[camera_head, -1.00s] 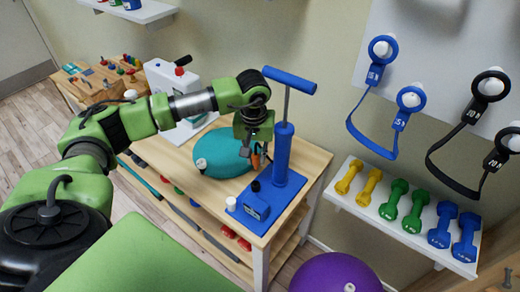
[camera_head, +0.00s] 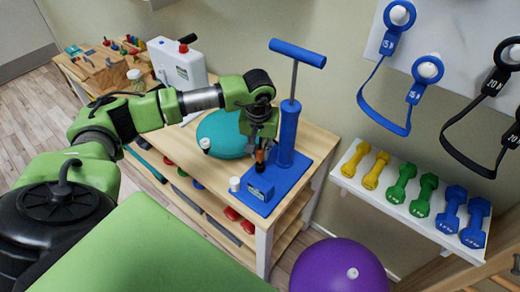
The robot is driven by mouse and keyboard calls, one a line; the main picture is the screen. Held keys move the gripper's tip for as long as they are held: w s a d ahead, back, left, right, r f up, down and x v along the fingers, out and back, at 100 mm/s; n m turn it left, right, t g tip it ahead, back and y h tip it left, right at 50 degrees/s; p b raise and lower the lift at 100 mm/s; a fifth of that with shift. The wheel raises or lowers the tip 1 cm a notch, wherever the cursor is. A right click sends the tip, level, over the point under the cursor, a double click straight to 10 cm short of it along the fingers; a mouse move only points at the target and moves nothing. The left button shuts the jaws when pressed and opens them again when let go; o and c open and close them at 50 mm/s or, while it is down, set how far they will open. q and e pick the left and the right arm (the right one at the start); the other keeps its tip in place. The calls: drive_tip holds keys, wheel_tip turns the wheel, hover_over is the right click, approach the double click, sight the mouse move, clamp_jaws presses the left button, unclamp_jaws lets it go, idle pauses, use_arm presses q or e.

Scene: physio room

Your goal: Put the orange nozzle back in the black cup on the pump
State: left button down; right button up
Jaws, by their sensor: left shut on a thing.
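The blue pump (camera_head: 287,135) stands upright on its blue base plate (camera_head: 292,188) on the wooden table, its T-handle at the top. My left gripper (camera_head: 261,145) points down beside the pump's barrel and is shut on the orange nozzle (camera_head: 260,156), of which only a small part shows between the fingers. The black cup (camera_head: 259,169) is on the pump base, directly below the nozzle and behind the blue box. The nozzle's lower end meets the cup in the picture; I cannot tell whether it is inside or just above it. My right gripper is not in view.
A teal cushion (camera_head: 222,134) and a small white cap (camera_head: 234,184) are close to the gripper's left. A white device (camera_head: 178,66) stands farther back. Dumbbells on a shelf (camera_head: 405,212) are to the right, and a purple ball (camera_head: 340,270) is below.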

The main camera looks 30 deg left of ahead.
use_arm(q)
drive_tip(key=shift+f+b, duration=1.4)
drive_tip(key=shift+b, duration=0.1)
idle(0.9)
drive_tip(key=c, duration=1.8)
unclamp_jaws()
drive_tip(key=shift+c, duration=0.2)
drive_tip(key=shift+r+p, duration=1.85)
drive_tip(key=shift+r, duration=1.65)
